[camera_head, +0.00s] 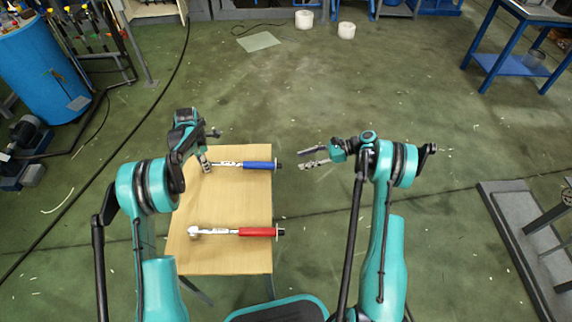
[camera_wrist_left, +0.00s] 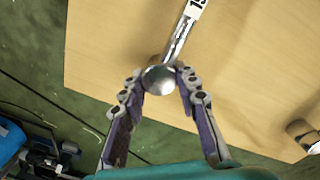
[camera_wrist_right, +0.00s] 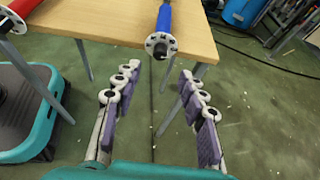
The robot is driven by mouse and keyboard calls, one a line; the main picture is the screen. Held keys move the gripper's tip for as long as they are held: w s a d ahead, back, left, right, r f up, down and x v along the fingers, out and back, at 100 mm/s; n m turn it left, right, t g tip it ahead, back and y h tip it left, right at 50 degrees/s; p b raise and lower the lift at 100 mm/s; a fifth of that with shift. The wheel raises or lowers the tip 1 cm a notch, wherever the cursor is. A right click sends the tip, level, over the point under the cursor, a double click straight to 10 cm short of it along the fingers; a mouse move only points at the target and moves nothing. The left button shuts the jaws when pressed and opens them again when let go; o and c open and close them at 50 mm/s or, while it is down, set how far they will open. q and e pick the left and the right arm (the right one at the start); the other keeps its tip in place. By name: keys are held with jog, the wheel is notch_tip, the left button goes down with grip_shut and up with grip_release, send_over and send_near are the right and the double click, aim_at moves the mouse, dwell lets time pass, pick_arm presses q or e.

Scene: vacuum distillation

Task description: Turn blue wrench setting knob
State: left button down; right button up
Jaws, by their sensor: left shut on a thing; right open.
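The blue wrench (camera_head: 258,165) lies across the far part of the wooden table (camera_head: 240,205), its handle pointing right and overhanging the right edge. My left gripper (camera_wrist_left: 161,80) is shut on its round metal head, which shows between the fingertips in the left wrist view. The setting knob at the handle's end shows in the right wrist view as a pale disc with holes (camera_wrist_right: 161,44). My right gripper (camera_wrist_right: 152,80) is open and empty, to the right of the knob and apart from it. The knob lies ahead of and between its fingers.
A red wrench (camera_head: 255,231) lies on the nearer part of the table, its end also past the right edge. The floor right of the table is free. A blue barrel (camera_head: 40,70) stands far left, and a grey metal frame (camera_head: 520,250) is at right.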

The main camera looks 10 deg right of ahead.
aim_at(279, 166)
jog(key=x, duration=0.8)
jog(key=shift+a, duration=0.15)
grip_shut()
